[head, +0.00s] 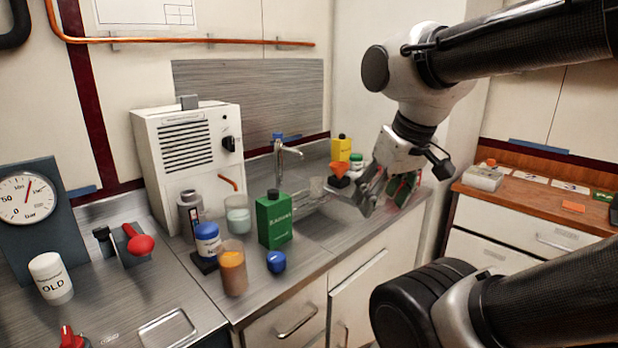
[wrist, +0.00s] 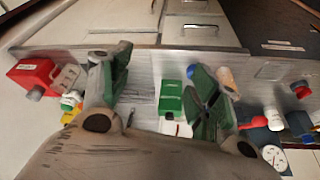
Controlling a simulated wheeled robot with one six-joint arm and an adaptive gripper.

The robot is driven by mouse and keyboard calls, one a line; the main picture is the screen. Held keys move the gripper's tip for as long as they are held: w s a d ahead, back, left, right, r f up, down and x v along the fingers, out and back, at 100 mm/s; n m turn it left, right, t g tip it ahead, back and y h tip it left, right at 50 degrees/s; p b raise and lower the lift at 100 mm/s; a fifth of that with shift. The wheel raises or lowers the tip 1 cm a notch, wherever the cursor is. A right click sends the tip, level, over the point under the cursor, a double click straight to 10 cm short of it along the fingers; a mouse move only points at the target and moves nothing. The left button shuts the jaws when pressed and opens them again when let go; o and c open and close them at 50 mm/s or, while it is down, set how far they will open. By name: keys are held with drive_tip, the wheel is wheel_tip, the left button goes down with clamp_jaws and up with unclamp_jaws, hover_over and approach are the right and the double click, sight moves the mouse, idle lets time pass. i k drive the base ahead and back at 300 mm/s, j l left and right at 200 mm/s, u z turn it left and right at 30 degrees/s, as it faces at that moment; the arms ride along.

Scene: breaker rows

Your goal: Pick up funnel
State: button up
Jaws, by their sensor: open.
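An orange funnel (head: 338,168) sits above a small dark base at the back of the steel counter in the head view, in front of a yellow bottle. I cannot clearly make out the funnel in the wrist view. My gripper (head: 388,192) is open and empty, to the right of the funnel and apart from it, over the counter's right part.
The yellow bottle (head: 341,147) and a green-capped white jar (head: 356,161) stand close by the funnel. A tap (head: 285,150), a green bottle (head: 273,219) and an orange-brown jar (head: 233,268) stand further left. A red container (wrist: 36,76) lies left of my fingers in the wrist view.

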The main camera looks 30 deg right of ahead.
sight(339, 174)
drive_tip(key=l+u, duration=0.1)
drive_tip(key=l, duration=0.7)
drive_tip(key=k+l+u, duration=0.15)
drive_tip(key=l, duration=0.7)
drive_tip(key=i+l, duration=0.2)
drive_tip(key=l, duration=0.15)
drive_tip(key=i+l+u, duration=0.15)
drive_tip(key=l, duration=0.2)
drive_tip(key=i+l, duration=0.25)
drive_tip(key=l, duration=0.15)
drive_tip(key=i+l+u, duration=0.15)
drive_tip(key=l, duration=0.2)
drive_tip(key=i+l, duration=0.25)
drive_tip(key=l, duration=0.15)
drive_tip(key=u, duration=0.05)
